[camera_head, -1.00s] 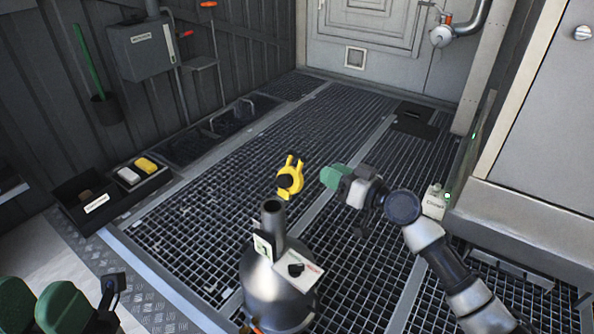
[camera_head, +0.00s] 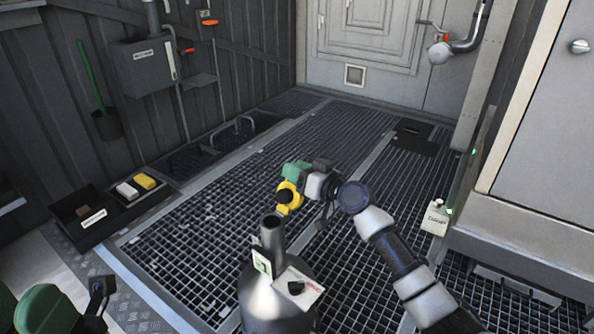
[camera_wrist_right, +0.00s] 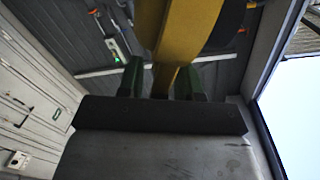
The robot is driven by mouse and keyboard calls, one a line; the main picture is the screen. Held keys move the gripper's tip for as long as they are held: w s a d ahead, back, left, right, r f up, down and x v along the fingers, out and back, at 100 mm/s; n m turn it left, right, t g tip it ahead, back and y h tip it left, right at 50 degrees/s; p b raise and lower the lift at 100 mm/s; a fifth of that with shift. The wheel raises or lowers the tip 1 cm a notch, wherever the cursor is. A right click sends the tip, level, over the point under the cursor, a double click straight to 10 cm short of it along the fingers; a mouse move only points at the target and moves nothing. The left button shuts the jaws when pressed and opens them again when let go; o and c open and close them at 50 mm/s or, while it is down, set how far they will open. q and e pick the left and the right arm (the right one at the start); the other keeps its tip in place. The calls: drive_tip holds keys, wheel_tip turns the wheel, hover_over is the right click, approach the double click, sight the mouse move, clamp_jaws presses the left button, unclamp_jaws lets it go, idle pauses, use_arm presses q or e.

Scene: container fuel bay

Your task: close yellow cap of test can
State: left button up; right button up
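The metal test can (camera_head: 262,302) stands at the bottom centre of the head view. Its dark neck (camera_head: 272,236) is uncovered on top. The yellow cap (camera_head: 287,197), with a dark round centre, is just above and right of the neck's top. My right gripper (camera_head: 294,172) is at the cap's upper edge. In the right wrist view its green fingers (camera_wrist_right: 160,82) stand on either side of a yellow part of the cap (camera_wrist_right: 180,30), with a small gap at the left finger. My left gripper (camera_head: 25,305) shows partly at the lower left, green fingers apart and empty.
The grated floor (camera_head: 190,235) is clear around the can. A black tray (camera_head: 88,222) and a smaller tray with white and yellow blocks stand at the left wall. A white container (camera_head: 436,218) stands at right beside a grey cabinet (camera_head: 530,235).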

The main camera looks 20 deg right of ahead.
clamp_jaws()
